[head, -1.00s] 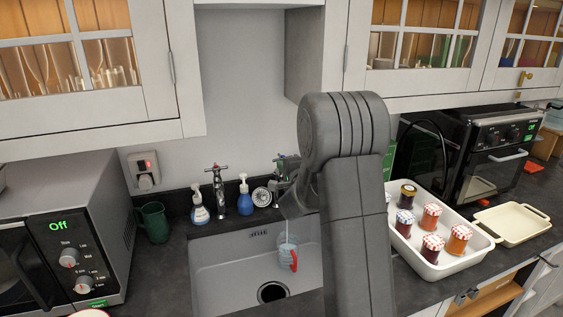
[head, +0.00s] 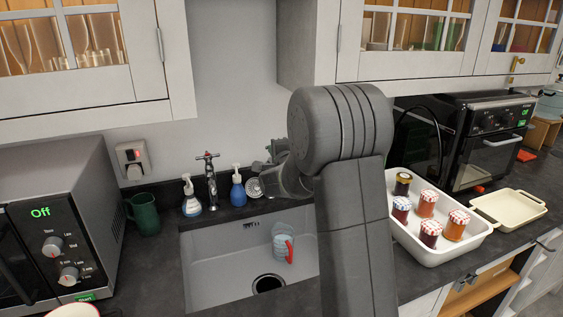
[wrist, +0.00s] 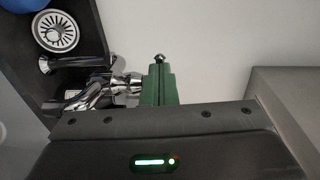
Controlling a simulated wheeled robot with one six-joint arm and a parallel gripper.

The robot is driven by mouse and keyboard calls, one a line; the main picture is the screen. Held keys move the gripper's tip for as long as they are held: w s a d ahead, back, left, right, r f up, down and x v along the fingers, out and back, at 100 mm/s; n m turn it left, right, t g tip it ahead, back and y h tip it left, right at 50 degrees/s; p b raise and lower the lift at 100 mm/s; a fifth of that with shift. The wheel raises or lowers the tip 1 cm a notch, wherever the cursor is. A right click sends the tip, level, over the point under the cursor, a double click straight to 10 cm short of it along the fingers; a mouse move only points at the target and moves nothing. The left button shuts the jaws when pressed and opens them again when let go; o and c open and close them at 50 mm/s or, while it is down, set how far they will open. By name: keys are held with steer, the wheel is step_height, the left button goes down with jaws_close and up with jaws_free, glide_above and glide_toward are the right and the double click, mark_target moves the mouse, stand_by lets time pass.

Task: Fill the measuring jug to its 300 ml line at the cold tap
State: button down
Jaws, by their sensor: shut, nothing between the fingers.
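The measuring jug (head: 280,236), clear bluish with a red handle, stands in the sink (head: 215,283) toward the back right. Its fill level and lines are too small to read. My gripper is largely hidden behind my arm in the head view. In the wrist view its green fingers (wrist: 160,85) are shut and empty, close to a chrome tap (wrist: 97,94); I cannot tell whether they touch it. Another chrome tap with a cross handle (head: 210,178) stands behind the sink at left. No water stream shows now.
Two soap bottles, one white and blue (head: 190,197) and one blue (head: 238,190), and a sink strainer (wrist: 55,32) are behind the sink. A green mug (head: 145,214) and microwave (head: 60,230) are left. A white tray (head: 440,255) of jars is right.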

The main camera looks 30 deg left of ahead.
steer(key=shift+a+f+b, duration=0.1)
steer(key=shift+a+b, duration=0.1)
steer(key=shift+b, duration=0.1)
steer(key=shift+s+r, duration=0.1)
steer(key=shift+r, duration=0.15)
steer(key=shift+s+a+r, duration=0.1)
steer(key=shift+a+r, duration=0.05)
stand_by(0.6)
